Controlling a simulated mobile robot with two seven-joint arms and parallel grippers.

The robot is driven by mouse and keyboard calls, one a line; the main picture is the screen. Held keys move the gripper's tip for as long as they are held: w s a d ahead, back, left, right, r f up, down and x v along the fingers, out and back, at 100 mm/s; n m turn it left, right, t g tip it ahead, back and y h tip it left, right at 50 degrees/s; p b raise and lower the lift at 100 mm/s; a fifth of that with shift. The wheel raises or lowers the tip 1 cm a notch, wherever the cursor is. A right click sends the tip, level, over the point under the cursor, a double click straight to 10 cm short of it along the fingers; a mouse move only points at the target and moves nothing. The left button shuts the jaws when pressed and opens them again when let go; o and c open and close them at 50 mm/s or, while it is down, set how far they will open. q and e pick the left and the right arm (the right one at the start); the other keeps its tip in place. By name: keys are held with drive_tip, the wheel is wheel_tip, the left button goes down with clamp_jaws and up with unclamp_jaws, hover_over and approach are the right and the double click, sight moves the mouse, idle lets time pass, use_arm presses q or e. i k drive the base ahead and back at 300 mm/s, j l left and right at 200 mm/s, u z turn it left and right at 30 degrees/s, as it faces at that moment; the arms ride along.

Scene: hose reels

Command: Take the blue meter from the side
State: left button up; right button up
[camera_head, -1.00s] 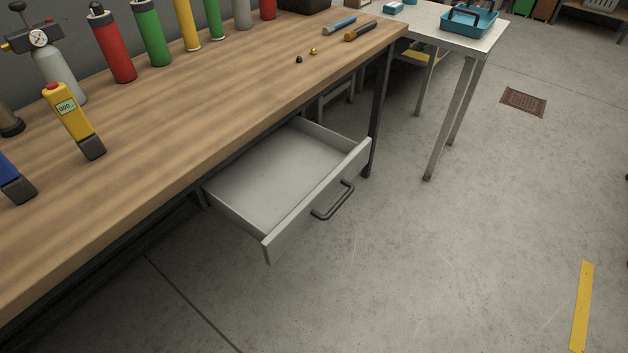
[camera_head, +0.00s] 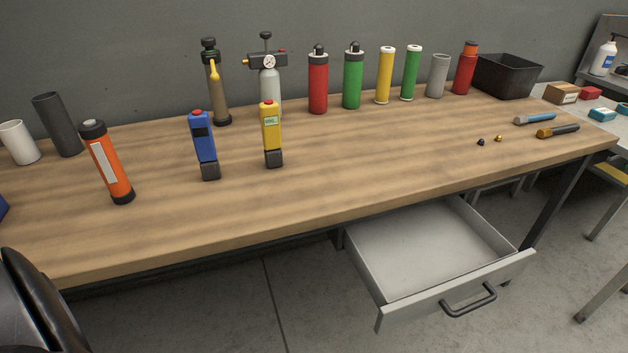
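The blue meter (camera_head: 203,143) stands upright on the wooden workbench (camera_head: 330,180), left of the middle. It has a red button on top, a dark screen and a dark grey foot. A yellow meter (camera_head: 271,133) of the same shape, with a lit display, stands to its right, apart from it. Neither of my grippers shows in the head view. A dark rounded part at the lower left (camera_head: 40,310) looks like a piece of my own arm.
An orange cylinder (camera_head: 108,165) stands left of the blue meter. A brown pump bottle (camera_head: 214,90) and a gauge bottle (camera_head: 270,88) stand behind. Several coloured cylinders line the back. An open, empty drawer (camera_head: 430,250) juts out below. The bench front before the meters is clear.

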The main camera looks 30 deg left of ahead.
sight(199, 127)
drive_tip(key=u, duration=1.75)
drive_tip(key=i+j, duration=0.1)
drive_tip(key=j, duration=0.3)
drive_tip(key=i+j, duration=0.1)
drive_tip(key=j, duration=0.25)
drive_tip(key=z, duration=0.05)
